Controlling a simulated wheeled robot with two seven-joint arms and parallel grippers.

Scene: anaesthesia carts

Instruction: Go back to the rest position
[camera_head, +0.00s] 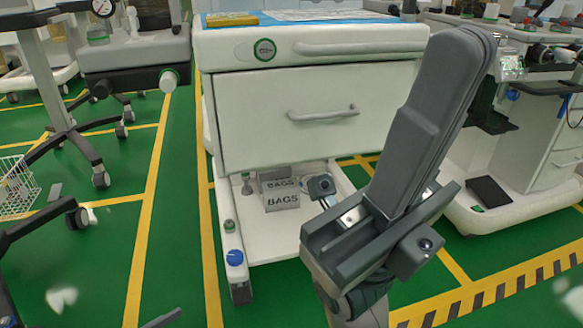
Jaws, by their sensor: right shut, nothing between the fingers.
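My right gripper (468,48) reaches up from the bottom right of the head view. Its long grey fingers are pressed together, pointing up and to the right, with nothing between them. In the picture it stands in front of the white cart (250,115) and hides part of the cart's right side. I cannot tell whether it touches the cart. A small grey tip (165,319) at the bottom edge may belong to my left gripper. Too little of it shows to tell its state.
The cart's drawer (290,125) is shut. Another cart (545,150) stands at right, a wheeled stand (45,85) at left. Green floor is open between stand and cart.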

